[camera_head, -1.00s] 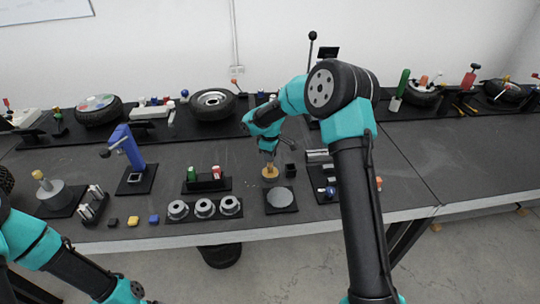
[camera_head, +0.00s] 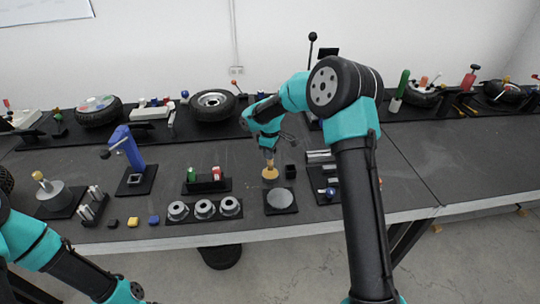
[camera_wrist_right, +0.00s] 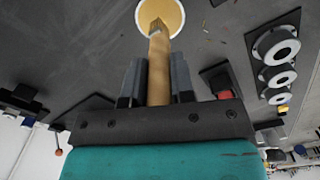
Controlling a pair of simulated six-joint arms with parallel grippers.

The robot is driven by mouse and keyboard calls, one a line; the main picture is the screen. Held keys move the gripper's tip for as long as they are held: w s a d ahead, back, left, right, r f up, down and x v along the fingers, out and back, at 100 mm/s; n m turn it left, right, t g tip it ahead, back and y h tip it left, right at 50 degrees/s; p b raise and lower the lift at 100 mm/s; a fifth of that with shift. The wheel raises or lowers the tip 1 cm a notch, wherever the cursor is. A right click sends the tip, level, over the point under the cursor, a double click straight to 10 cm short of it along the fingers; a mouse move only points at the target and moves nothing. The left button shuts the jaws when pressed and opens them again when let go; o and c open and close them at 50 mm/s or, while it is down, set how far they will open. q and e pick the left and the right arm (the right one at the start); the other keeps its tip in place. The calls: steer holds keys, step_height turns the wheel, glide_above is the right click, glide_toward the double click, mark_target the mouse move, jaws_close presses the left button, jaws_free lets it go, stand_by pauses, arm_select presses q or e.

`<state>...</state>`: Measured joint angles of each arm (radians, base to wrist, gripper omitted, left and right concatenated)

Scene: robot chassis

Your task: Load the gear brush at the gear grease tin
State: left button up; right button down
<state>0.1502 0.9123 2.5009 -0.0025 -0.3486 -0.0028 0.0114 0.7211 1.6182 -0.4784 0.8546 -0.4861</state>
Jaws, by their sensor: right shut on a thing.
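My right gripper (camera_head: 269,153) is shut on the gear brush (camera_wrist_right: 158,65), a brush with a tan wooden handle. In the right wrist view the handle runs between the two dark fingers toward the grease tin. The gear grease tin (camera_head: 270,174) is a small round tin with yellow-tan contents, standing on the dark table. It also shows in the right wrist view (camera_wrist_right: 174,12), with the brush's far end over or in the grease; I cannot tell whether it touches. My left arm shows at the lower left of the head view, but its gripper is not in view.
A round grey disc on a black plate (camera_head: 281,199) lies just in front of the tin. Three grey ring parts (camera_head: 204,208) sit to its left. A small black block (camera_head: 291,171) stands right beside the tin. A blue press (camera_head: 126,150) stands farther left.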

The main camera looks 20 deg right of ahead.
steer(key=shift+r, duration=2.45)
steer(key=s+a+f+m, duration=0.1)
steer(key=s+a+m, duration=0.7)
steer(key=a+m, duration=0.2)
steer(key=m, duration=0.2)
steer(key=shift+a+m, duration=0.3)
steer(key=shift+a, duration=0.05)
